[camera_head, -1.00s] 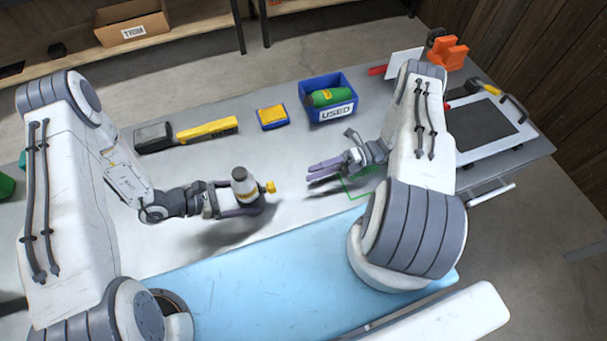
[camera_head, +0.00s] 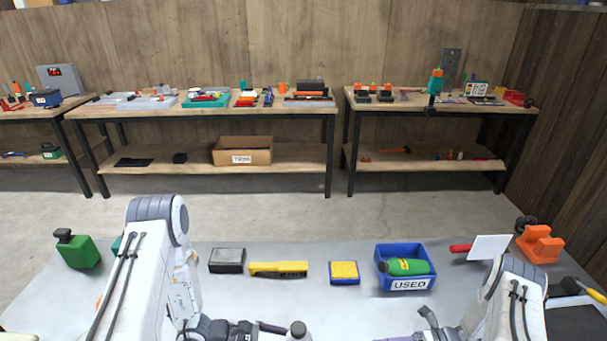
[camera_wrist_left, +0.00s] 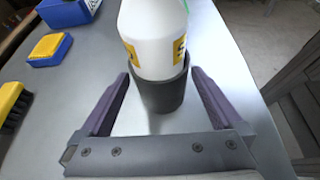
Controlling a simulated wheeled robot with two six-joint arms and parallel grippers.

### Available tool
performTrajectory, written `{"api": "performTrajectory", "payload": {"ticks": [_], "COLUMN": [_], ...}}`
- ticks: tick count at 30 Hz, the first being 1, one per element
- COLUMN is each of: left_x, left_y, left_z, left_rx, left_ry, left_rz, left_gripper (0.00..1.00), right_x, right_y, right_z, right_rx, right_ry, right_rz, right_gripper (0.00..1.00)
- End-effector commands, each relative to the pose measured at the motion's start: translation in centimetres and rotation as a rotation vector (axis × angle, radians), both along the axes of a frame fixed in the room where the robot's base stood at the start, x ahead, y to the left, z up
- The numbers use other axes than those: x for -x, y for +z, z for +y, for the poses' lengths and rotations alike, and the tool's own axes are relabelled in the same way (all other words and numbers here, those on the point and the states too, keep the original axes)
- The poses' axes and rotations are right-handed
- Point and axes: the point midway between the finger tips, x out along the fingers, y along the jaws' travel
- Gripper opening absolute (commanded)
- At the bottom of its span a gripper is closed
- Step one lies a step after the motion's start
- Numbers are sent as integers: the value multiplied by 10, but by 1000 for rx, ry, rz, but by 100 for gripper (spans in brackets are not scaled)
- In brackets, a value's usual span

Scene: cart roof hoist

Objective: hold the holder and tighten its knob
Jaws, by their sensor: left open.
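A white cylindrical body with yellow lettered patches and a dark grey sleeve, which seems to be the holder (camera_wrist_left: 155,45), stands between the fingers of my left gripper (camera_wrist_left: 160,82) in the left wrist view. The gripper is open, with a finger on each side and visible gaps. In the head view only the holder's rounded grey top (camera_head: 298,329) shows at the bottom edge, beside a dark left finger. The knob is out of view in both current frames. My right gripper (camera_head: 398,338) is mostly cut off at the bottom edge, to the right of the holder.
An orange fixture (camera_head: 539,244) is at right. Shelves stand beyond a clear floor.

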Motion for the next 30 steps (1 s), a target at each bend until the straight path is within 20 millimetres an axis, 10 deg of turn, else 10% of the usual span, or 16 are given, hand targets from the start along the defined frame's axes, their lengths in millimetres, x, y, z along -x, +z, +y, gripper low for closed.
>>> {"api": "performTrajectory", "payload": {"ticks": [30], "left_x": [1], "left_y": [33], "left_z": [52], "left_rx": [0], "left_ry": [0], "left_rz": [0], "left_gripper": [100], "right_x": [0], "right_y": [24], "right_z": [0], "right_rx": [0], "right_ry": [0], "right_rz": [0], "right_gripper": [72]}}
